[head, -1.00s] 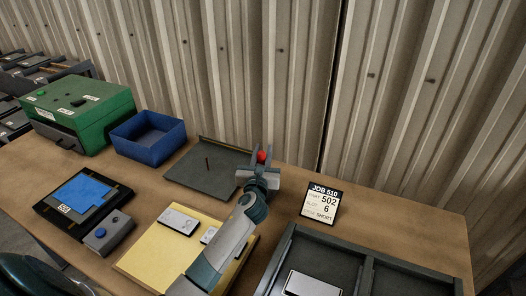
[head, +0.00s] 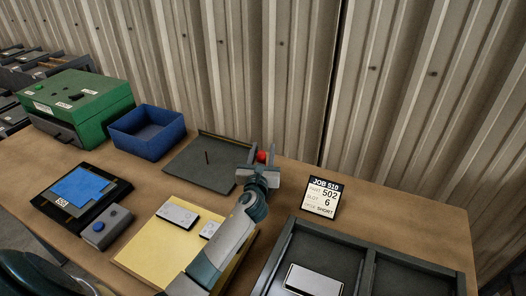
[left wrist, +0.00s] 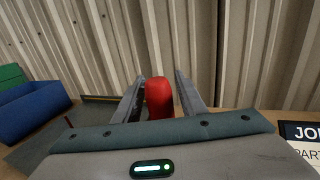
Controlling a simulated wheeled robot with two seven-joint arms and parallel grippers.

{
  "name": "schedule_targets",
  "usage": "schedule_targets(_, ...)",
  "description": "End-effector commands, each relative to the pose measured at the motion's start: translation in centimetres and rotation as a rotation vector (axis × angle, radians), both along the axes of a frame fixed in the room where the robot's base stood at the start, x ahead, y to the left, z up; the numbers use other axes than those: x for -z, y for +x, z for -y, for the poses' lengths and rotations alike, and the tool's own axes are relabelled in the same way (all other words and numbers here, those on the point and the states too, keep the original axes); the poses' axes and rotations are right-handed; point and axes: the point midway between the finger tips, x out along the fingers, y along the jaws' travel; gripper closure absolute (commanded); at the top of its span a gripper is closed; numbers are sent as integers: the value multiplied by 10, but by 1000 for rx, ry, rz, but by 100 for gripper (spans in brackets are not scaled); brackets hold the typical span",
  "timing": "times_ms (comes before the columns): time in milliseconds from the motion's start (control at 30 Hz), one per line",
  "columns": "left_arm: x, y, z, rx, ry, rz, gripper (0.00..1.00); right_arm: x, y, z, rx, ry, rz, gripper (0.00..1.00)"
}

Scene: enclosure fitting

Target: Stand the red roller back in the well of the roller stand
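The red roller (head: 262,156) stands near the back edge of the table, below the corrugated wall. In the left wrist view the roller (left wrist: 159,98) is upright between the fingers of my left gripper (left wrist: 162,92), with a gap visible at least on its right side. My left gripper (head: 261,160) looks open around the roller in the head view. The roller's lower end is hidden by the gripper. I cannot make out the roller stand or its well; the gripper may hide it. My right gripper is not in view.
A dark grey plate (head: 195,172) with a thin upright pin lies left of the gripper. A blue bin (head: 148,146) and green box (head: 75,98) stand farther left. A job card (head: 321,197) stands to the right, behind a grey tray (head: 367,262). A yellow mat (head: 150,255) lies in front.

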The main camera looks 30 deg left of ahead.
Motion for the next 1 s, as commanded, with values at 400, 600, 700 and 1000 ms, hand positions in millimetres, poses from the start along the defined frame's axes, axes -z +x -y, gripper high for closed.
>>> schedule_targets(400,1,-2,1,0,-1,-2,56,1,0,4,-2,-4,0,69)
schedule_targets(600,3,-15,6,0,1,-1,56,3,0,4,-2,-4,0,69)
schedule_targets(700,3,-27,10,1,-1,-2,56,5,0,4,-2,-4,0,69)
schedule_targets(1000,4,-81,32,2,1,-1,56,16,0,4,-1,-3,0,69)
